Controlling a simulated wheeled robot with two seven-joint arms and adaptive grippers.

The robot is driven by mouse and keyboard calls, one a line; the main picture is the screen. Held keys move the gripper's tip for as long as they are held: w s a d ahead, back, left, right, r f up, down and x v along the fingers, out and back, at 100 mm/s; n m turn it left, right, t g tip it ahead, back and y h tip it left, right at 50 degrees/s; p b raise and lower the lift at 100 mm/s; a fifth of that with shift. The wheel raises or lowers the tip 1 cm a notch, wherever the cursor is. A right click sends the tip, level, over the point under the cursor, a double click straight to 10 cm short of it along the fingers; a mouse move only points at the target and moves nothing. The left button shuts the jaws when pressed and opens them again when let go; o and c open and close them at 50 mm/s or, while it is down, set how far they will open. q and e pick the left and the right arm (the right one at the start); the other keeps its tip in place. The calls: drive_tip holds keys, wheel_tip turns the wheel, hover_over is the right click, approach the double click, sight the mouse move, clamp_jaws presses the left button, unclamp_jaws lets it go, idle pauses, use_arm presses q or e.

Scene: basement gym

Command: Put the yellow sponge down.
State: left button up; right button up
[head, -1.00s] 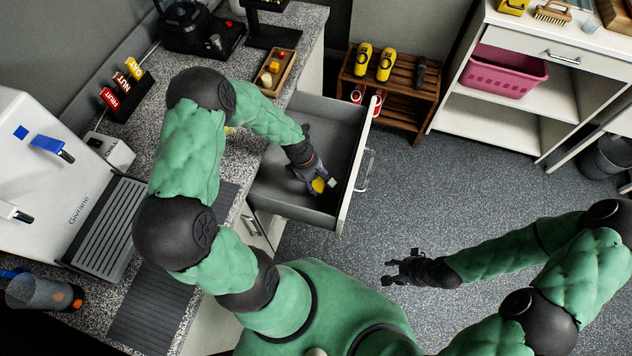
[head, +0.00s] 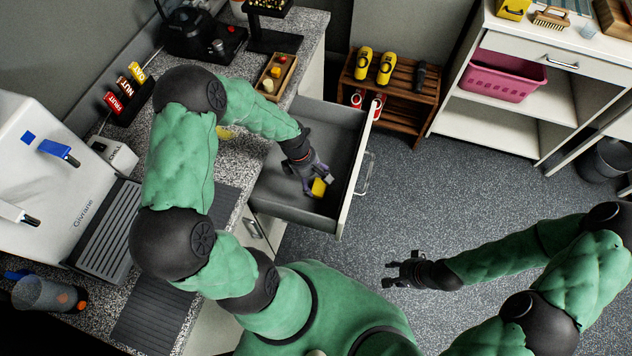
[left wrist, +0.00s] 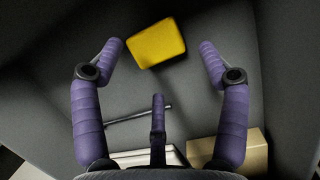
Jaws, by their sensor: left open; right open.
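The yellow sponge (head: 319,187) lies on the floor of the open grey drawer (head: 272,196), near the drawer's front. It also shows in the left wrist view (left wrist: 156,44), just beyond my open fingers. My left gripper (head: 314,182) is inside the drawer beside the sponge. In the left wrist view its purple fingers (left wrist: 160,52) are spread wide and hold nothing. My right gripper (head: 388,270) is open and empty above the floor, to the right of the drawer.
A speckled counter (head: 240,165) with a white machine (head: 60,160) runs along the left. A wooden rack (head: 395,95) with yellow shoes and a white shelf unit (head: 500,115) with a pink basket (head: 502,76) stand behind. The grey floor (head: 440,200) is clear.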

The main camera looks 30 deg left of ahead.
use_arm(q)
drive_tip(key=p+v, duration=0.2)
drive_tip(key=v, duration=0.6)
idle(0.4)
